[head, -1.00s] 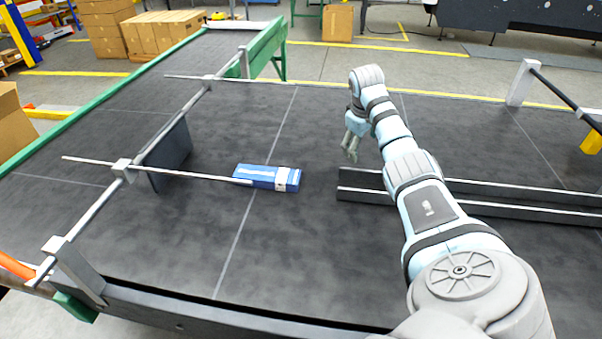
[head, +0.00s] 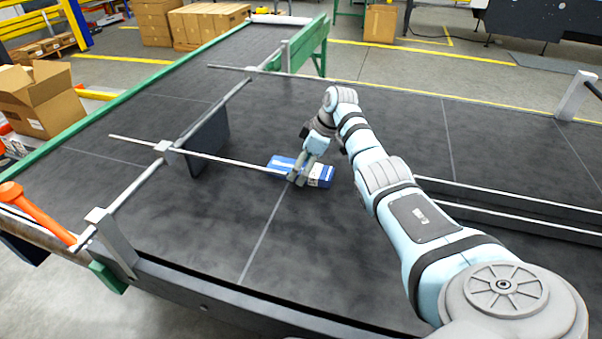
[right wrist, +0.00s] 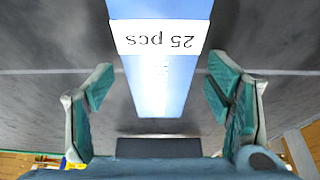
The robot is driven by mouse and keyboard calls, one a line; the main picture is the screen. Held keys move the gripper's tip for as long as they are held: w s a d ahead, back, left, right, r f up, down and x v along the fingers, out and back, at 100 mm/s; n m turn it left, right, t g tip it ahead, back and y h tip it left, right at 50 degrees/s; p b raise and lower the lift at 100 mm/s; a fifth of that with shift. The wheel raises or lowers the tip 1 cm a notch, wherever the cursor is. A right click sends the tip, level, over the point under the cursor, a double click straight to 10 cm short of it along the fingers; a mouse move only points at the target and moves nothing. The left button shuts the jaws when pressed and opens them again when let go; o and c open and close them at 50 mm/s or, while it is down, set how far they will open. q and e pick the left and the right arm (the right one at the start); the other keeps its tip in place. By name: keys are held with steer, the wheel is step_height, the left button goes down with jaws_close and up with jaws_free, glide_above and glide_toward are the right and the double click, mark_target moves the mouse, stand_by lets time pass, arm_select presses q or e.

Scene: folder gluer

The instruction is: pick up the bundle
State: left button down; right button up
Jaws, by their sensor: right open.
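The bundle (head: 322,176) is a blue block with a white band, lying flat on the dark belt near the end of a thin metal rod. In the right wrist view the bundle (right wrist: 165,75) has a white label reading "25 pcs" and lies between the two spread fingers. My right gripper (head: 297,179) is over the bundle in the head view and hides part of it. In the right wrist view my right gripper (right wrist: 165,105) is open, with a gap between each finger and the bundle. My left gripper is not in view.
A thin rod (head: 225,160) reaches from a clamp on the long rail to the bundle. A dark upright plate (head: 209,140) stands left of it. Two low dark rails (head: 510,205) run to the right. The belt in front is clear.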

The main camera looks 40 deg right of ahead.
steer(key=shift+w+f, duration=0.15)
steer(key=shift+f, duration=0.15)
steer(key=c, duration=1.4)
steer(key=shift+o, duration=0.2)
steer(key=shift+r, duration=0.1)
